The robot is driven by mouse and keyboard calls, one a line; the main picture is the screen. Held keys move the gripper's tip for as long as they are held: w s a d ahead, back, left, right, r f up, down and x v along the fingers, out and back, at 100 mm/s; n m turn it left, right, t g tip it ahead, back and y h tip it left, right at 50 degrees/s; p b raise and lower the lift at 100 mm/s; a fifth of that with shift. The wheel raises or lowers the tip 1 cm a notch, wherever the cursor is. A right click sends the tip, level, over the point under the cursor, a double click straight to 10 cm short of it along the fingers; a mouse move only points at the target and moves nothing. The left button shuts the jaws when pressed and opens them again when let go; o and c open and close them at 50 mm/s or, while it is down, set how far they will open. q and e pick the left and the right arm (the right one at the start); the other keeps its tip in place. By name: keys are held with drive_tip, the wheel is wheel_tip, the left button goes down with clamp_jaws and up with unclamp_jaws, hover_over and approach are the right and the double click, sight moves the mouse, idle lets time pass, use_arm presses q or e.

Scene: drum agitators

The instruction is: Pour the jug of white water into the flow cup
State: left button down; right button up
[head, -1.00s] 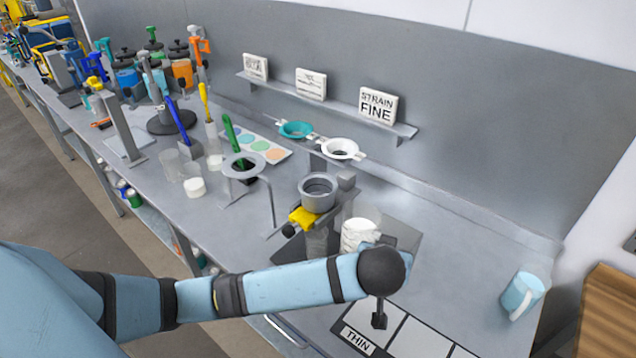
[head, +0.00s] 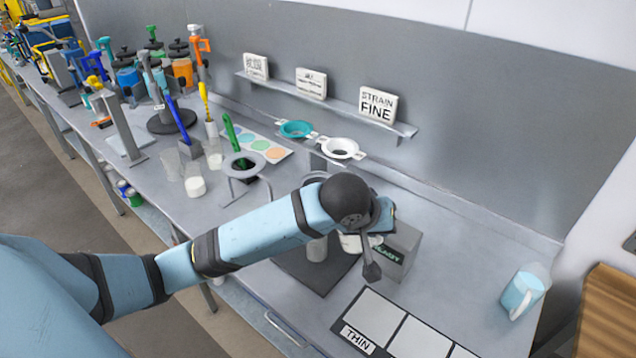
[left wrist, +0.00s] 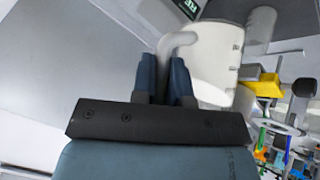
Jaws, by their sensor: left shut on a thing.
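My left gripper (left wrist: 163,62) is shut on the handle of the white jug (left wrist: 215,55). In the left wrist view the pale handle passes between the blue fingers, and the jug's body is just right of them. In the head view only a little of the jug (head: 350,243) shows below my wrist, so its height and tilt are hard to tell. The grey flow cup (head: 315,177) is mostly hidden behind my left forearm, with a bit of its rim showing. A pale cylinder (head: 317,249) stands below it. My right gripper is not in view.
A grey box with a lit display (head: 397,250) stands right of the jug. A light blue jug (head: 522,293) is at the far right. Two strainers, teal (head: 296,129) and white (head: 340,148), sit at the back. A panel marked THIN (head: 375,318) lies in front.

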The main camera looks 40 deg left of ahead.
use_arm(q)
drive_tip(key=shift+w+a+r+h, duration=0.25)
drive_tip(key=shift+a+r+h, duration=0.45)
drive_tip(key=shift+r, duration=0.25)
drive_tip(key=shift+w+a+r+n+g+h, duration=0.15)
drive_tip(key=shift+a+r+n+g+h, duration=0.2)
drive_tip(key=shift+a+r, duration=0.2)
drive_tip(key=shift+d+r, duration=0.1)
drive_tip(key=shift+r, duration=0.05)
drive_tip(key=shift+a+r+h, duration=0.2)
drive_tip(key=shift+a+h, duration=0.05)
drive_tip(key=shift+d+r, duration=0.1)
drive_tip(key=shift+r, duration=0.05)
drive_tip(key=shift+w+a+r+h, duration=0.15)
drive_tip(key=shift+a+r+h, duration=0.05)
drive_tip(key=shift+a+h, duration=0.1)
drive_tip(key=shift+d+r+n, duration=0.1)
drive_tip(key=shift+n, duration=0.15)
